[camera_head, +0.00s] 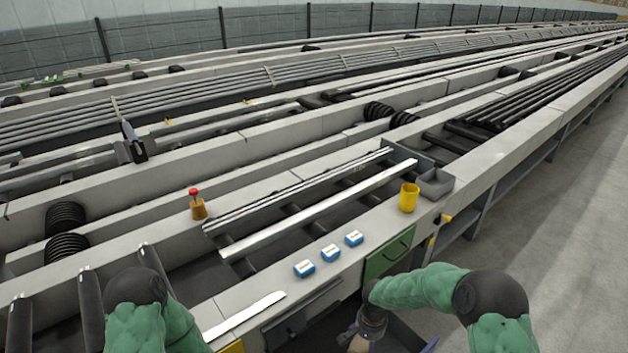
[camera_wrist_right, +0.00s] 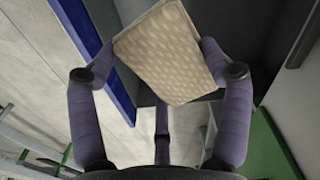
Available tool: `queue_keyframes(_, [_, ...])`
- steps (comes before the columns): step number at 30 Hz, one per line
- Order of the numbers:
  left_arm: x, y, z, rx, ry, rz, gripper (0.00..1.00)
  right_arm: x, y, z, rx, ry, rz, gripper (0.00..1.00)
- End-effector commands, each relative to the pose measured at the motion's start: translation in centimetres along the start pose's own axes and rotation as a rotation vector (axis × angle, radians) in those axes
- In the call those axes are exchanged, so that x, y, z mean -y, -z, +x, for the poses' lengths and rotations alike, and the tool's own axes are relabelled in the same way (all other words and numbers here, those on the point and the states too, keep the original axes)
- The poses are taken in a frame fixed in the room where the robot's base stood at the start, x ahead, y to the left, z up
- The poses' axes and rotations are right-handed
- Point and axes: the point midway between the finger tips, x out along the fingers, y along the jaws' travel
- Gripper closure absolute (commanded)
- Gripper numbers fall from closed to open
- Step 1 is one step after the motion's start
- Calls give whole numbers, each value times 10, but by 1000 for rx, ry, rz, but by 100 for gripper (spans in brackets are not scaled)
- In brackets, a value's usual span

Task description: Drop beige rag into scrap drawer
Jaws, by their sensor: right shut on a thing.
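The beige rag (camera_wrist_right: 165,55) is a patterned, folded piece of cloth between the two purple fingers of my right gripper (camera_wrist_right: 160,48). The gripper is shut on it. In the head view my right gripper (camera_head: 358,338) is at the bottom centre, and a small bit of beige shows there. An open, dark drawer (camera_head: 402,341) lies beside and below the gripper, below the green drawer front. In the right wrist view a blue edge (camera_wrist_right: 118,85) and dark grey drawer walls show around and behind the rag. My left gripper is out of view; only its green arm shows at lower left.
A closed green drawer front (camera_head: 388,252) and a grey drawer front (camera_head: 302,314) flank the work area. Floor is clear at right.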

Motion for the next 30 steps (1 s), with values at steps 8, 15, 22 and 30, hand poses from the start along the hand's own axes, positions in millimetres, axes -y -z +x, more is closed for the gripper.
queue_keyframes(8, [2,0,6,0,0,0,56,0,1,12,-1,0,1,48])
queue_keyframes(15, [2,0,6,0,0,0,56,0,0,11,-1,0,1,0])
queue_keyframes(22, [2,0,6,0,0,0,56,0,0,11,-1,0,1,0])
queue_keyframes(30, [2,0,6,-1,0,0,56,0,1,2,-3,1,0,0])
